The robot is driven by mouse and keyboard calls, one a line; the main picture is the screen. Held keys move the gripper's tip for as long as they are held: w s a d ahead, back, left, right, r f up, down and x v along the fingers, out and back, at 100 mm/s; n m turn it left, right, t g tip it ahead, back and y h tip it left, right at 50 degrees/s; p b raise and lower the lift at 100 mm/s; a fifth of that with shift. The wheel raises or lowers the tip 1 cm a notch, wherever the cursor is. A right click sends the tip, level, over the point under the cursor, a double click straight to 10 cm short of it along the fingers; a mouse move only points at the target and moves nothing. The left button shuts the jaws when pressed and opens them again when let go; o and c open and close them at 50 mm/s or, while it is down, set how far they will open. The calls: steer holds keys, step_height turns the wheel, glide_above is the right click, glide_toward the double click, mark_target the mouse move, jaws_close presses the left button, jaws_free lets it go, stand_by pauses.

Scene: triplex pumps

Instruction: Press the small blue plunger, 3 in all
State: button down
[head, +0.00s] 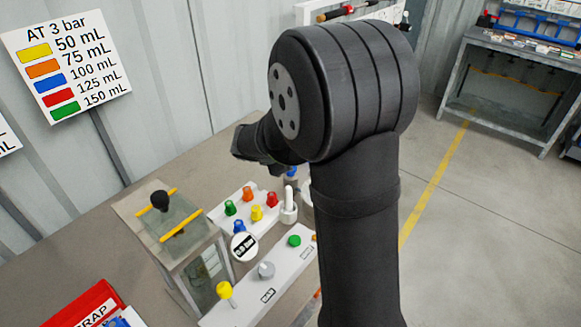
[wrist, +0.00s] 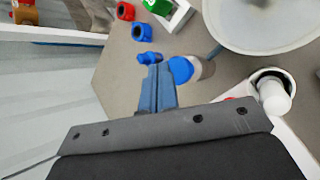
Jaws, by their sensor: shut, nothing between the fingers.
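My gripper (wrist: 160,72) is shut and empty, its blue-grey fingers pointing away from the wrist camera. A blue cap (wrist: 181,70) on a pale body sits close to the right of the fingertips. A smaller blue piece (wrist: 149,58) lies just beyond them. I cannot tell whether the fingers touch either, or which is the small plunger. In the head view a blue part (head: 291,172) shows beside my arm; the arm hides what surrounds it. A separate blue knob (head: 239,226) stands on the white panel with green, orange, yellow and red knobs.
A white cylinder (wrist: 275,92) stands in a holder and a large pale round vessel (wrist: 262,28) is near it. A white strip (head: 262,285) carries green, grey and yellow knobs. A glass-sided box (head: 175,235) and a red scrap bin (head: 85,305) are at left.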

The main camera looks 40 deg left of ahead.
steer(key=shift+f, duration=0.2)
steer(key=shift+f, duration=0.25)
steer(key=shift+f, duration=1)
stand_by(1.1)
steer(key=shift+r, duration=1.4)
steer(key=shift+r, duration=2.55)
stand_by(0.3)
